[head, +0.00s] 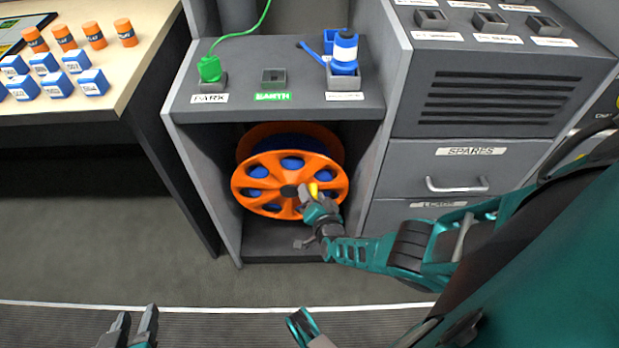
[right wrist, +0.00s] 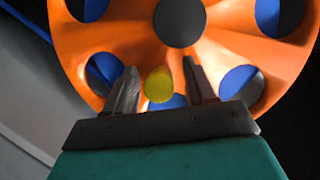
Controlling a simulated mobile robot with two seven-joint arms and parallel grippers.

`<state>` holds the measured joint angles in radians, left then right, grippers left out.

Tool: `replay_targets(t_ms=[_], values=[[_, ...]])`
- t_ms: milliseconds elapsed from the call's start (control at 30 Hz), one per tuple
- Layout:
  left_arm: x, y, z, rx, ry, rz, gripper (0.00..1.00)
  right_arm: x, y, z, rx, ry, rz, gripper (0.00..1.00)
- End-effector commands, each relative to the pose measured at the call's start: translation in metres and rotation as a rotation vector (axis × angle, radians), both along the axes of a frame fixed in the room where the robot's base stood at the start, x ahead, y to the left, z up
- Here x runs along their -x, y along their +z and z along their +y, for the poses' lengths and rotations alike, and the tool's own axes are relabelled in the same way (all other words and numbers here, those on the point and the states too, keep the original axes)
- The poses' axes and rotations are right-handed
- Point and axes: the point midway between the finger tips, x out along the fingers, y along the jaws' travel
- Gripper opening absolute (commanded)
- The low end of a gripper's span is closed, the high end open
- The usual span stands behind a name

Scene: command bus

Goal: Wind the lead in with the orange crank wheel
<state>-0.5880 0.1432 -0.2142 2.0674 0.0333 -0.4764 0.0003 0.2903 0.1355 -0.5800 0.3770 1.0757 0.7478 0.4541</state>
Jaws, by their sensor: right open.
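The orange crank wheel (head: 249,183) is upright on a drum in the open bay under the socket shelf, with blue showing through its holes. Its yellow handle knob (head: 313,189) is at the lower right of the hub. My right gripper (head: 314,196) is at the knob, fingers open. In the right wrist view the knob (right wrist: 159,84) shows between the two fingers, closer to the left one; I cannot tell whether they touch. A blue plug (head: 344,52) with a white band stands at the right socket. My left gripper (head: 136,318) is open and empty at the bottom left.
A green plug (head: 209,68) with a green lead sits in the PARK socket; the EARTH socket (head: 274,77) is empty. The bay's side walls stand close around the wheel. Drawers (head: 455,172) are at right, a table (head: 125,62) with orange and blue items at left.

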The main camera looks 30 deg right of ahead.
Motion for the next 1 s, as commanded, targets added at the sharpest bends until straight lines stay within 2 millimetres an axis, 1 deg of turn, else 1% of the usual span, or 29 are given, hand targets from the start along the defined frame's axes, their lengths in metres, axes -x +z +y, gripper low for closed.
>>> replay_targets(t_ms=[267,833,867,1000], values=[[0.0025,-0.0017,-0.0002,0.000,0.000,0.006,0.40,-0.0001,-0.0001,-0.0004,0.000,-0.001,-0.001,0.55],[0.0034,-0.0025,0.0020,-0.010,-0.008,0.006,0.40,-0.0001,-0.0001,-0.0003,0.000,-0.001,-0.001,0.01],[0.0034,-0.0025,0.0020,-0.010,-0.008,0.006,0.40,-0.0001,-0.0001,-0.0003,0.000,-0.001,-0.001,0.00],[0.0033,-0.0024,0.0020,-0.010,-0.008,0.005,0.40,-0.0001,0.0000,-0.0003,0.000,-0.001,-0.001,0.00]])
